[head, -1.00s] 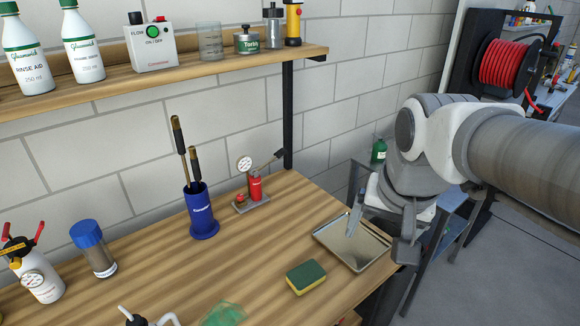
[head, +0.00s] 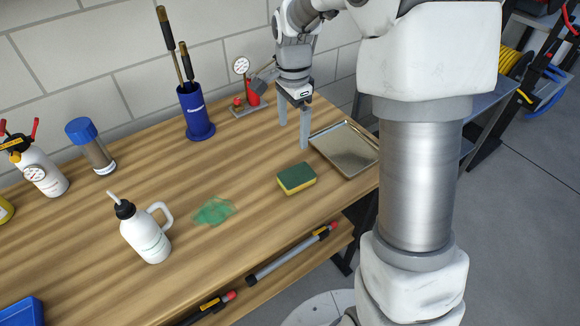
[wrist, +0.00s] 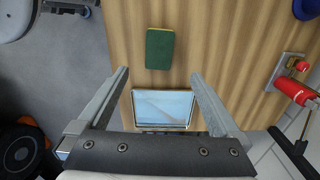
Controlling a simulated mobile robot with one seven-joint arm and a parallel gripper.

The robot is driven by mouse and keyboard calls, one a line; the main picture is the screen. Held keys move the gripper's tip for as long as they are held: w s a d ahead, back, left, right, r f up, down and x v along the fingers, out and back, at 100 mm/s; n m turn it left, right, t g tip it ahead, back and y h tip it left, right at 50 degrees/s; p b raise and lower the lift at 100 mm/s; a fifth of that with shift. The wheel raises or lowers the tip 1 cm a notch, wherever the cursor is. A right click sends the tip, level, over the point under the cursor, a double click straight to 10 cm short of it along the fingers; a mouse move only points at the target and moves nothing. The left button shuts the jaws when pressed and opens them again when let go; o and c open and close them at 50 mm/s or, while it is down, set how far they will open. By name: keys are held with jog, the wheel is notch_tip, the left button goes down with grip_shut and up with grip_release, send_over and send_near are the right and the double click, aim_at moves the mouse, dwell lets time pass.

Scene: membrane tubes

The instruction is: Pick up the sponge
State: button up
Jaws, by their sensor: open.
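The sponge (head: 296,179) is a small block with a dark green top and a yellow lower layer. My gripper (head: 293,136) is open and empty, above the table behind the sponge, near the tray's left edge. In the wrist view its two fingers (wrist: 160,75) are spread wide and apart from the sponge. Nothing hides the sponge.
The shiny metal tray (head: 345,165) is right of the sponge. A blue holder (head: 195,118) and a red gauge device (head: 252,96) stand behind. The table's front edge is near the sponge.

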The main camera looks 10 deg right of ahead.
jog(key=b, duration=0.1)
send_over(297, 175)
jog(key=a, duration=0.1)
notch_tip(297, 175, down, 11)
jog(key=shift+f, duration=0.2)
jog(key=f, duration=0.2)
jog(key=d+f, duration=0.1)
jog(key=f, duration=0.1)
jog(key=shift+w+f, duration=0.1)
jog(key=shift+f+b, duration=0.3)
jog(key=shift+f, duration=0.15)
jog(key=c, duration=1.2)
